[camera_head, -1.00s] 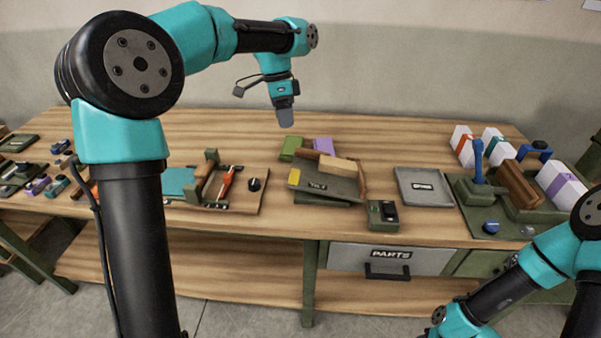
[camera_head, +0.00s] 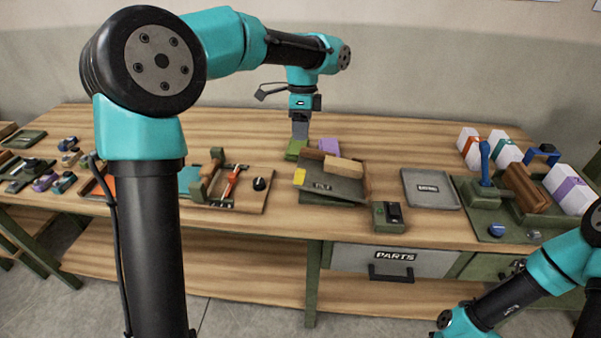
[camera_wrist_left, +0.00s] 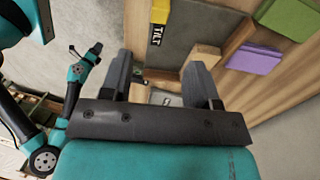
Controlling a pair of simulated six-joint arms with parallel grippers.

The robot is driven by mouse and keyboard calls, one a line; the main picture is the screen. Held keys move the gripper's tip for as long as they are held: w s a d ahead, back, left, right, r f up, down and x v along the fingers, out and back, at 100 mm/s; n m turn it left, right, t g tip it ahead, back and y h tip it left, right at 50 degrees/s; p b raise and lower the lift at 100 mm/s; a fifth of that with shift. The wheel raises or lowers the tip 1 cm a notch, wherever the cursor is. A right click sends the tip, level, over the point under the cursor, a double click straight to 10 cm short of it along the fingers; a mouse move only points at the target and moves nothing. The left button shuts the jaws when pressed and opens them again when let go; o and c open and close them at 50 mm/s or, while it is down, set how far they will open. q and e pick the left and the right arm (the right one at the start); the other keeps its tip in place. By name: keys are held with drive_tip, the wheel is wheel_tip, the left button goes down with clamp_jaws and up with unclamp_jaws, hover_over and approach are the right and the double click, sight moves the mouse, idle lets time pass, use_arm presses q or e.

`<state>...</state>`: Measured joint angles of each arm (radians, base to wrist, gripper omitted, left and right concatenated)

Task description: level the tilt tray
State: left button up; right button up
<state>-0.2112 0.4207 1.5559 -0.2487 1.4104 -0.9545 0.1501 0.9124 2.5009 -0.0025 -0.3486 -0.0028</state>
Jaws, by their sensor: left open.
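The tilt tray (camera_head: 330,187) is a grey-green tray with a "TILT" label and a yellow block (camera_head: 299,177) at its left front edge. It sits tilted on the table. A tan wooden block (camera_head: 343,166) lies on it towards the right. A green block (camera_head: 297,149) and a purple block (camera_head: 328,146) lie behind it. My left gripper (camera_head: 299,133) hangs behind the tray, near the green block. In the left wrist view my left gripper (camera_wrist_left: 160,80) is open with nothing seen between the fingers, and the tray (camera_wrist_left: 190,32) shows beyond them. My right gripper is out of view.
A small dark green switch box (camera_head: 388,217) stands right of the tray's front. A flat grey tray (camera_head: 431,188) lies further right. A board with an orange-handled tool (camera_head: 231,182) and black knob is to the left.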

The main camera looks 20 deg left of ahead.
sight(301, 171)
use_arm(q)
drive_tip(key=f, duration=0.4)
drive_tip(key=s+f, duration=0.1)
drive_tip(key=f, duration=0.4)
drive_tip(key=s+f, duration=0.1)
drive_tip(key=f, duration=0.3)
drive_tip(key=shift+s+d+f, duration=0.2)
drive_tip(key=shift+d, duration=0.15)
clamp_jaws()
